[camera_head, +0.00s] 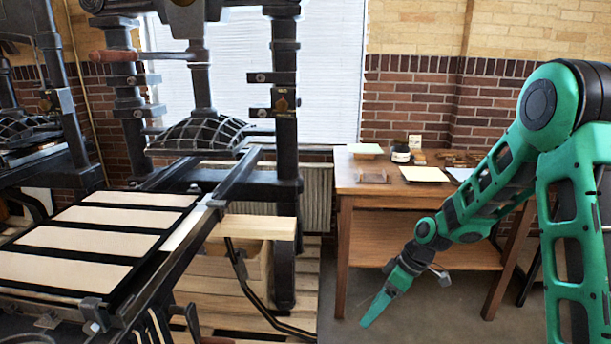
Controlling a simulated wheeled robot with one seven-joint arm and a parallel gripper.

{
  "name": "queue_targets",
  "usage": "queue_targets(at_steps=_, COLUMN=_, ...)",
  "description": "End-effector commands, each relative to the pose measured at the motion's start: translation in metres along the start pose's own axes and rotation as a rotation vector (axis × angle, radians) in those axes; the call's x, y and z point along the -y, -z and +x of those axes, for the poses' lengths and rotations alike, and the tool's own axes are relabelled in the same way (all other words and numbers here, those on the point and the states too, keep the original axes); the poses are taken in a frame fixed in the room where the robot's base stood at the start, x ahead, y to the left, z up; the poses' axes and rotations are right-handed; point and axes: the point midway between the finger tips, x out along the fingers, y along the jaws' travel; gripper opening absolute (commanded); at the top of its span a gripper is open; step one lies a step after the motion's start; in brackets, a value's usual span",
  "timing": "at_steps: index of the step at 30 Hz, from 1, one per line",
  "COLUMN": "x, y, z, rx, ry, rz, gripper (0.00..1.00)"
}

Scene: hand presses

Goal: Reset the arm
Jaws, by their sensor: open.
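My green arm comes in from the right side of the head view and reaches down and to the left. My gripper (376,308) hangs low in front of the wooden table, pointing down and left. It is open, and I see nothing between its fingers. It is apart from the table and from the press.
A black hand press (285,130) stands at left, its bed holding several pale panels (85,240). A wooden table (365,187) at right bears a small jar (401,154), papers and blocks. A second press (60,100) is at far left. Bare floor (440,318) lies around my gripper.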

Motion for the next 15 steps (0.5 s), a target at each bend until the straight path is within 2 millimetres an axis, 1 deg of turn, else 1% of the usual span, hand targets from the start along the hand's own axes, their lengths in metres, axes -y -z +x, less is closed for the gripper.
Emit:
queue_targets(at_steps=1, x=0.001, y=-0.011, z=-0.020, rx=0.024, ry=-0.033, rz=0.048, gripper=0.70)
queue_targets(at_steps=4, x=0.004, y=-0.034, z=-0.052, rx=0.070, ry=-0.091, rz=0.158, gripper=0.70)
queue_targets(at_steps=8, x=0.013, y=-0.067, z=-0.094, rx=0.119, ry=-0.166, rz=0.312, gripper=0.70)
queue_targets(at_steps=12, x=0.030, y=-0.102, z=-0.136, rx=0.153, ry=-0.244, rz=0.488, gripper=0.70)
queue_targets(at_steps=15, x=0.046, y=-0.127, z=-0.163, rx=0.167, ry=-0.297, rz=0.618, gripper=0.70)
